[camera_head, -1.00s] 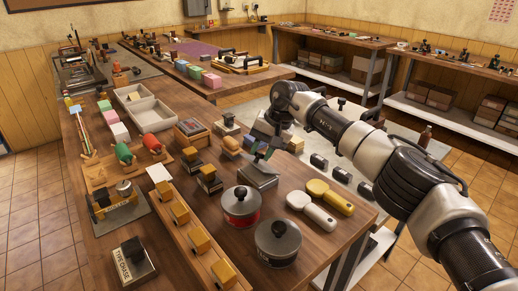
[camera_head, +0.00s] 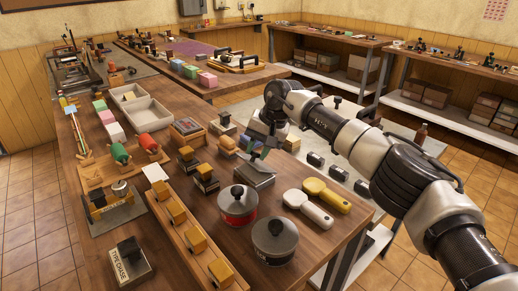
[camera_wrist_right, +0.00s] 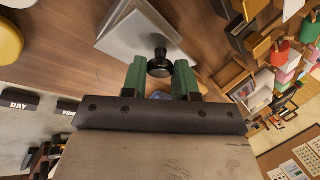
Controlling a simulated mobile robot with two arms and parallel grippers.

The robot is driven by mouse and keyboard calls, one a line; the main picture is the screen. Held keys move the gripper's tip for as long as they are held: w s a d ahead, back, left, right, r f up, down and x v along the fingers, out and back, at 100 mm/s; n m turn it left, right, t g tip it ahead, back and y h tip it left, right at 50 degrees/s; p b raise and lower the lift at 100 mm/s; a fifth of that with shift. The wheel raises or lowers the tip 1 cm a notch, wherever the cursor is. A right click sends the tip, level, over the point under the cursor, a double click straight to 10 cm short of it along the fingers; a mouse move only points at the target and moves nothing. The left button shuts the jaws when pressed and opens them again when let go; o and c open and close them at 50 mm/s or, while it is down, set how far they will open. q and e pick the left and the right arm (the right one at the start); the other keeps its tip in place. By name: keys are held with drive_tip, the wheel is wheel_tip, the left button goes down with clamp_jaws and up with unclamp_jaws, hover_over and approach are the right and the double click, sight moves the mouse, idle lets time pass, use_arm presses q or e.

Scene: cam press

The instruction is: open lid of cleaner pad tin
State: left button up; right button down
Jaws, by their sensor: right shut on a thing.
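The cleaner pad tin looks to be the flat grey metal box (camera_head: 254,179) near the middle of the bench in the head view. In the right wrist view its silver top (camera_wrist_right: 140,36) lies just beyond my fingers, with a black round knob (camera_wrist_right: 159,66) on it. My right gripper (camera_head: 259,152) is over the tin. Its green fingers (camera_wrist_right: 160,78) stand on either side of the knob and are shut on it. My fingers and wrist hide part of the tin in the head view. I cannot tell whether the lid is raised. My left gripper is not in view.
Two lidded round pots, red-banded (camera_head: 238,205) and grey (camera_head: 274,242), stand in front of the tin. White (camera_head: 307,209) and yellow (camera_head: 327,195) handled tools lie to its right. A rack of wooden-handled stamps (camera_head: 189,238) and several loose stamps stand to its left.

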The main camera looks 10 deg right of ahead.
sight(249, 162)
drive_tip(key=shift+s+a+f+t+h+b, duration=0.4)
drive_tip(key=shift+a+t+h+b, duration=0.2)
drive_tip(key=shift+h+b, duration=0.35)
drive_tip(key=shift+s+a+f+n+t+h+b, duration=0.2)
drive_tip(key=shift+a+f+n+t+h+b, duration=0.25)
drive_tip(key=shift+b, duration=0.45)
drive_tip(key=shift+s+a+f+t+h+b, duration=0.15)
drive_tip(key=shift+t+h+b, duration=0.15)
drive_tip(key=shift+h+b, duration=0.3)
drive_tip(key=shift+s+a+f+t+h+b, duration=0.15)
drive_tip(key=shift+t+h+b, duration=0.2)
drive_tip(key=shift+b, duration=0.3)
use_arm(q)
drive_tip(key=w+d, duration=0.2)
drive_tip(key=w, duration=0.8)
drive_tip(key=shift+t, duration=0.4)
use_arm(e)
drive_tip(key=c, duration=0.8)
unclamp_jaws()
drive_tip(key=shift+d, duration=0.1)
drive_tip(key=shift+c, duration=0.2)
